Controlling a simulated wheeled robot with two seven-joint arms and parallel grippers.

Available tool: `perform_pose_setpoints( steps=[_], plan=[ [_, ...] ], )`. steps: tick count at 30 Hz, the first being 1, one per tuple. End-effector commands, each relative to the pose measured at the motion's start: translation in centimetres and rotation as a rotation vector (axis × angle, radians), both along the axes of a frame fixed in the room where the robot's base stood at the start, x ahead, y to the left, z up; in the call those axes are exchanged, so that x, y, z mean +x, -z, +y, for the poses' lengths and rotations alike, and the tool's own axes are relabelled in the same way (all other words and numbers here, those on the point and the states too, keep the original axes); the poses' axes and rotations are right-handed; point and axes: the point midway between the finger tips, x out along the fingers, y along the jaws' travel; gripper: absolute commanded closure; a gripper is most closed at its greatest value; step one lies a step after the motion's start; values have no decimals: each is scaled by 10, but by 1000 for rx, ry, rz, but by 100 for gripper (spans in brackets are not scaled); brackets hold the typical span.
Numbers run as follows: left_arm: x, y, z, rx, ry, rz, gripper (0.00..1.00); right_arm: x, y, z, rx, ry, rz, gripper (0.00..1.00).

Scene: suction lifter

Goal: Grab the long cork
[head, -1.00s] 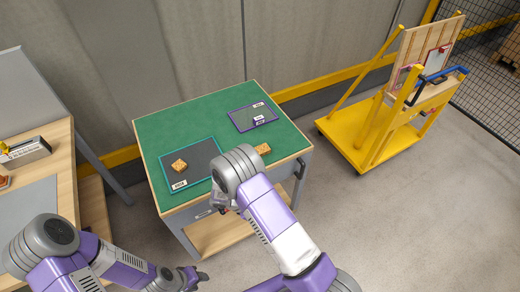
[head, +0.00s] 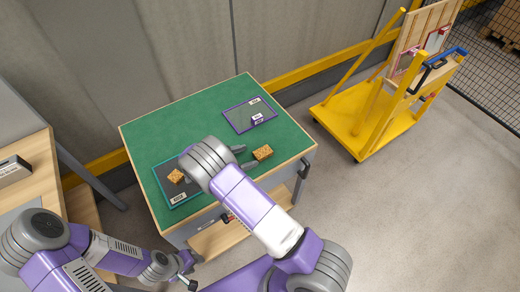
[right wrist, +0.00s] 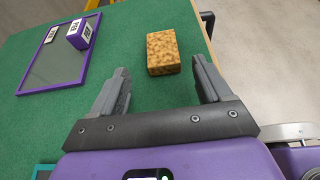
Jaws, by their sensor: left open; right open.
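A brown speckled cork block (head: 263,152), somewhat longer than wide, lies on the green table top near its right edge. It also shows in the right wrist view (right wrist: 163,52). A second cork block (head: 176,177) lies on the teal-framed mat, next to my right wrist. My right gripper (head: 246,158) is open over the table; its fingers point at the first block, which sits just ahead of and between the fingertips with nothing gripped. My left gripper (head: 187,277) is open and empty, low in front of the table.
The teal-framed mat (head: 171,198) is partly hidden by my right arm. A purple-framed mat (head: 238,117) with a small purple block (head: 257,119) lies at the back right. A yellow cart (head: 362,130) stands to the right. A wooden bench (head: 35,155) is at the left.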

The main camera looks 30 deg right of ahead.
Motion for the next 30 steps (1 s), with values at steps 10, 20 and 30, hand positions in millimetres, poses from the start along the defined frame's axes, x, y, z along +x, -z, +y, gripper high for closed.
perform_pose_setpoints(
  steps=[10,20,30],
  plan=[
    [0,6,0,0,0,0,57,2,17,-39,0,4,2,22],
    [0,7,0,0,0,0,57,4,22,-53,2,0,-1,22],
    [0,7,0,0,0,0,57,4,22,-53,2,0,-1,73]
  ],
)
